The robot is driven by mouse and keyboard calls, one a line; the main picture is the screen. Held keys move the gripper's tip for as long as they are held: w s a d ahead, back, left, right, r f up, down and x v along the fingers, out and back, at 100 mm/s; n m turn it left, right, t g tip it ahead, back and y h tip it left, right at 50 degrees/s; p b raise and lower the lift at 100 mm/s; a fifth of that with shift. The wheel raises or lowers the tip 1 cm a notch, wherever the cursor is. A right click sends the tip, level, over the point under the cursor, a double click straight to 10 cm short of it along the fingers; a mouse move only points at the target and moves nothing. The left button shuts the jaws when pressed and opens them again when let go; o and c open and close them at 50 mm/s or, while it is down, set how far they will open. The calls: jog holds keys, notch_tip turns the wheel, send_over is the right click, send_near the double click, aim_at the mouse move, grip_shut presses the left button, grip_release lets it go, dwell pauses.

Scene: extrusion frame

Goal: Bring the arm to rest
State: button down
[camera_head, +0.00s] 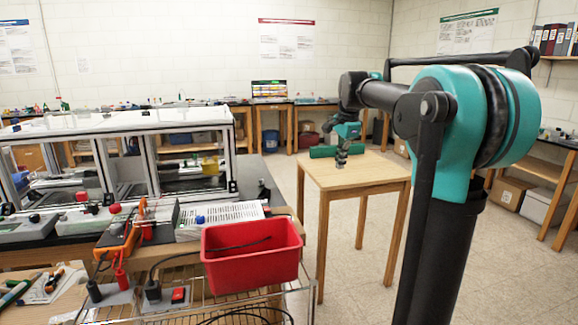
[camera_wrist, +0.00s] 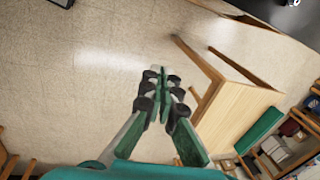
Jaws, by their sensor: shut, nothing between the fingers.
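My arm, teal and black, stretches from the right of the head view back toward the middle of the room. My gripper (camera_head: 341,158) points down at its far end and appears in front of the wooden table's (camera_head: 365,178) top. In the wrist view my gripper (camera_wrist: 160,78) is shut, its dark-padded fingertips together with nothing between them. Bare floor shows beyond the fingertips there, and the wooden table (camera_wrist: 238,118) is to their right. The exact height of the gripper over the table cannot be told.
A long green object (camera_head: 322,152) lies at the table's far side. A red bin (camera_head: 252,262) stands on a wire rack at front. A white-framed enclosure (camera_head: 120,160) and an orange meter (camera_head: 118,240) are at left. Floor around the table is clear.

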jog(key=s+d+f+n+t, duration=0.1)
jog(key=s+f+n, duration=1.3)
jog(key=s+f, duration=1.6)
jog(key=shift+s+d+f+t+h, duration=0.15)
jog(key=shift+d+f+t+h, duration=0.2)
jog(key=shift+d+f, duration=0.2)
